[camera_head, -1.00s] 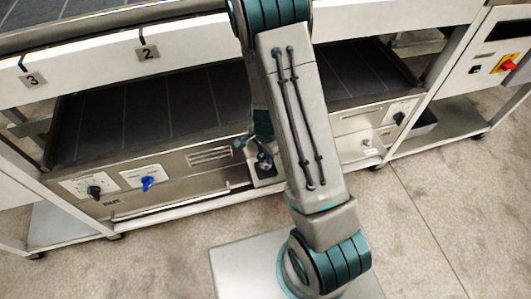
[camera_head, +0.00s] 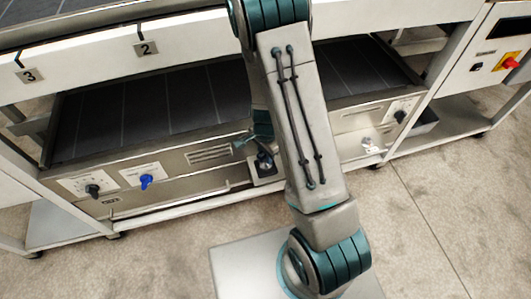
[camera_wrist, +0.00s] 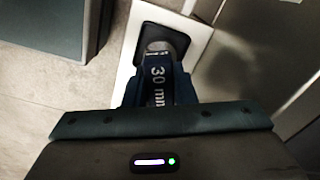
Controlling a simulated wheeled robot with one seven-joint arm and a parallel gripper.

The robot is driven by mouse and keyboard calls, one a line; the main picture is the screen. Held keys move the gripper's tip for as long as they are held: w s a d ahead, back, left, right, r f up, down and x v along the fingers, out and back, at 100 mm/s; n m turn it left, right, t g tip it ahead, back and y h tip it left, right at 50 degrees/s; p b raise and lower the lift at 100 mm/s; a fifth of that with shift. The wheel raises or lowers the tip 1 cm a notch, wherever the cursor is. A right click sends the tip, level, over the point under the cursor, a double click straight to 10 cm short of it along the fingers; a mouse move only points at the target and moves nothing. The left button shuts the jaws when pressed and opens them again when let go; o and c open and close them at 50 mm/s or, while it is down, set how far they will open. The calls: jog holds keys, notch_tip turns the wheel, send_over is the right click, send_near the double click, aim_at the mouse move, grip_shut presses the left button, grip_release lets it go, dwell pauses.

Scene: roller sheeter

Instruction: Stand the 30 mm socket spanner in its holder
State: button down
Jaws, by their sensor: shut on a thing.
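My gripper (camera_wrist: 156,92) is shut on the 30 mm socket spanner (camera_wrist: 158,72), whose "30 mm" marking shows between the fingers in the wrist view. The spanner's rounded grey end lies over the dark opening of the holder (camera_wrist: 140,68), which has a pale rim. I cannot tell whether that end is inside the opening or above it. In the head view the holder (camera_head: 265,180) is low on the machine's front, just left of my forearm. My gripper is mostly hidden there.
The machine front carries a black knob (camera_head: 93,190) and a blue knob (camera_head: 146,181) left of the holder. A dark belt shelf (camera_head: 150,110) lies above it. A metal panel (camera_wrist: 245,60) stands close on the right in the wrist view. The floor in front is clear.

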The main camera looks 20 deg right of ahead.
dwell(0.3)
jog(key=c, duration=0.6)
grip_release()
jog(key=shift+c, duration=0.2)
jog(key=shift+r, duration=0.1)
jog(key=shift+r+p, duration=3.1)
jog(key=shift+r, duration=0.3)
jog(key=s+r+n+t+p, duration=0.1)
jog(key=s+r+n+p, duration=0.2)
jog(key=r, duration=1)
jog(key=s+r+n+t+p, duration=0.1)
jog(key=s+r+n+p, duration=0.3)
jog(key=r, duration=0.9)
jog(key=s+r+n+p, duration=0.4)
jog(key=s+r+n, duration=0.2)
jog(key=r, duration=0.7)
jog(key=shift+s+r+t, duration=0.25)
jog(key=shift+s+t, duration=0.1)
jog(key=shift+t, duration=0.05)
